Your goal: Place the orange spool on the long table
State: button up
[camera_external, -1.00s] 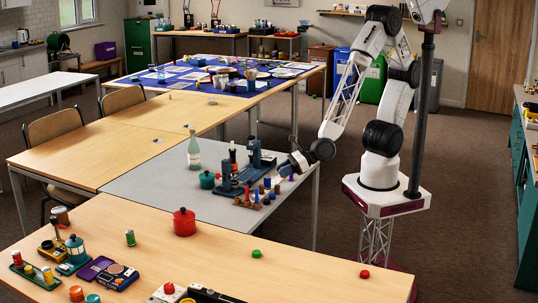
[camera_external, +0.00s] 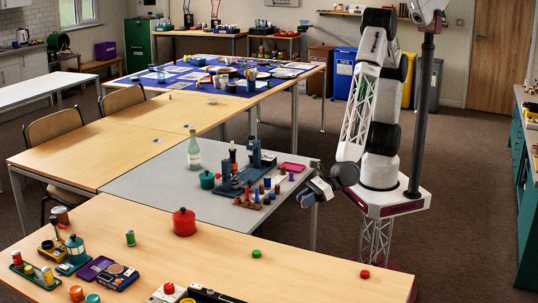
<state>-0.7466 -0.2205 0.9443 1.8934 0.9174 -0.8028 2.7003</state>
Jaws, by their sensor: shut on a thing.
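My gripper (camera_external: 307,200) is off the right edge of the grey table (camera_external: 150,187), low beside my base. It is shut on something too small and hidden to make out. No orange spool can be clearly identified; a small orange round thing (camera_external: 76,293) stands on the near wooden table (camera_external: 300,262), at the lower left. Which of the tables is the long table I cannot tell for certain; the near wooden one is long and runs across the front.
The grey table holds a blue press-like device (camera_external: 230,185), a green bottle (camera_external: 194,153), a teal pot (camera_external: 207,180), small pegs and a pink tray (camera_external: 292,167). A red pot (camera_external: 184,222), a green button (camera_external: 256,254) and a red button (camera_external: 365,274) are on the near table, with bare wood between.

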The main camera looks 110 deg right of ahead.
jog(key=s+a+f, duration=0.2)
jog(key=s+a, duration=0.2)
jog(key=a, duration=0.5)
jog(key=s+a+f+n+y, duration=0.1)
jog(key=s+a+f, duration=0.2)
jog(key=a, duration=0.6)
jog(key=s+a+f+n+y, duration=0.1)
jog(key=s+a+f, duration=0.1)
jog(key=s+a, duration=0.4)
jog(key=shift+s+a+f+g, duration=0.15)
jog(key=shift+a+f, duration=0.05)
jog(key=shift+a, duration=0.7)
jog(key=shift+s+a+f+g, duration=0.15)
jog(key=shift+a, duration=0.75)
jog(key=shift+w+a, duration=0.1)
send_over(367, 298)
jog(key=shift+d+f, duration=0.3)
jog(key=shift+f, duration=0.4)
jog(key=shift+w+a+f, duration=0.1)
jog(key=shift+a, duration=0.3)
jog(key=shift+f, duration=1.65)
jog(key=shift+f, duration=0.15)
jog(key=o, duration=0.9)
